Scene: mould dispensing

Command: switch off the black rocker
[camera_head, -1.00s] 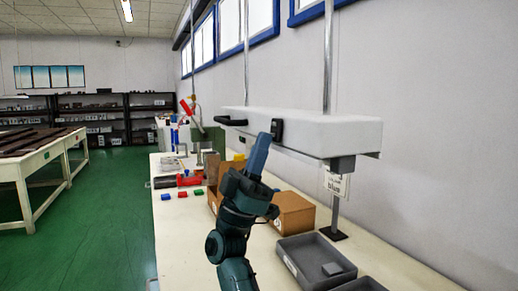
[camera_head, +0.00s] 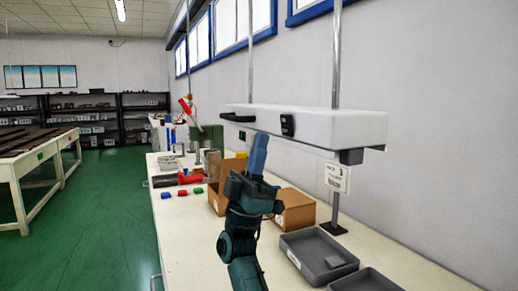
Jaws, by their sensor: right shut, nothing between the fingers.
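The black rocker (camera_head: 287,125) is on the front face of a long white housing (camera_head: 345,128) that hangs above the bench on metal rods. My right gripper (camera_head: 260,138) points upward with its blue fingers shut and empty. In the picture its fingertips are to the left of the rocker and slightly lower, with a gap between them. The rocker's position, on or off, is too small to tell. My left gripper is not in view.
A black handle (camera_head: 238,118) sticks out from the housing's left end. Cardboard boxes (camera_head: 295,212) stand on the bench behind my right arm. Grey trays (camera_head: 318,258) are at the front right. A sign (camera_head: 336,177) hangs below the housing. Green floor lies open at left.

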